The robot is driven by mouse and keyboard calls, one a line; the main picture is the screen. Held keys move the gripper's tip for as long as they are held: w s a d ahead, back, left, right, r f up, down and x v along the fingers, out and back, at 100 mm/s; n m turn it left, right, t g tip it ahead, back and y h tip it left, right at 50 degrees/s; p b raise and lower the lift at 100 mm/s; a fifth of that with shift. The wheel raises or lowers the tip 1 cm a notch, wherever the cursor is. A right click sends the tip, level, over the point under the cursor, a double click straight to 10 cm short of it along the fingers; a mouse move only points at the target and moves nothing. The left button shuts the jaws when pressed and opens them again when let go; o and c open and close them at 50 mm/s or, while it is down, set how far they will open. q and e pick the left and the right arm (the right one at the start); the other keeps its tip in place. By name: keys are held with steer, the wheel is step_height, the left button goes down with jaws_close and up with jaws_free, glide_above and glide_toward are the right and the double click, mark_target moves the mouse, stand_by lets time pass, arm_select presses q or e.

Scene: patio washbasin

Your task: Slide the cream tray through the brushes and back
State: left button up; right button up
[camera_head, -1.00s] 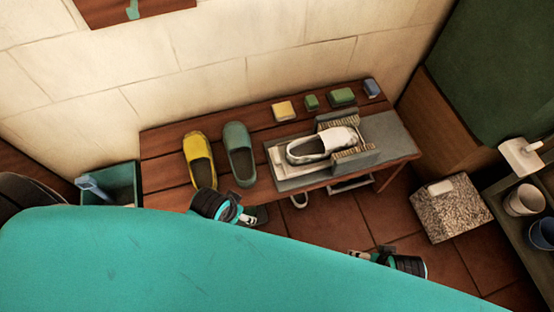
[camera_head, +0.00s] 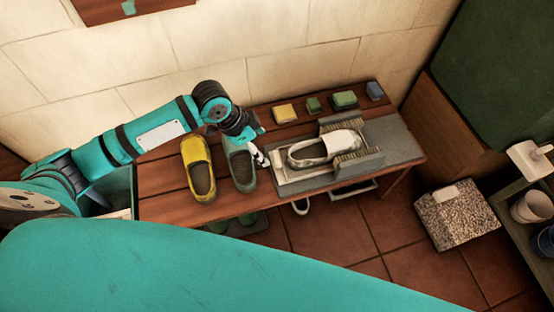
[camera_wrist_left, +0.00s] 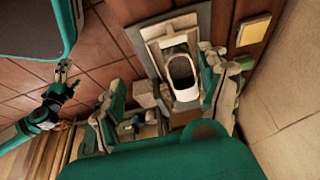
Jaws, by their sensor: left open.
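The cream tray (camera_head: 279,168) lies in a grey trough (camera_head: 312,181) on the bench, and a white shoe (camera_head: 312,153) sits on it, toe toward the right. Two brush blocks stand on either side of the shoe's toe end, the back brush (camera_head: 336,121) and the front brush (camera_head: 352,156). My left gripper (camera_head: 262,157) is open and empty at the tray's left end, beside the green shoe (camera_head: 241,166). In the left wrist view its spread fingers (camera_wrist_left: 165,98) frame the white shoe (camera_wrist_left: 182,72). Contact with the tray cannot be told. My right gripper (camera_wrist_left: 62,72) shows small in that view.
A yellow shoe (camera_head: 198,170) stands left of the green one, under my left arm. Several sponges, one yellow (camera_head: 285,113), line the bench's back edge by the wall. A speckled block (camera_head: 458,213) and a shelf with pots (camera_head: 531,206) stand at the right.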

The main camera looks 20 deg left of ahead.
arm_select(q)
steer(key=w+a, duration=0.2)
steer(key=b, duration=0.2)
glide_above(275, 158)
steer(key=s+a, duration=0.2)
step_height(275, 158, down, 7)
steer(key=b+x, duration=0.1)
steer(key=x, duration=0.2)
steer(key=b+x, duration=0.1)
steer(key=x, duration=0.3)
steer(key=shift+w+a+f, duration=0.1)
steer(key=shift+w+f, duration=0.25)
steer(key=shift+w+d+f, duration=0.15)
steer(key=shift+d+f, duration=0.05)
steer(key=shift+f, duration=0.35)
arm_select(e)
steer(key=w+r, duration=0.5)
steer(key=r, duration=0.5)
steer(key=shift+w+a+t, duration=0.4)
arm_select(q)
jaws_close()
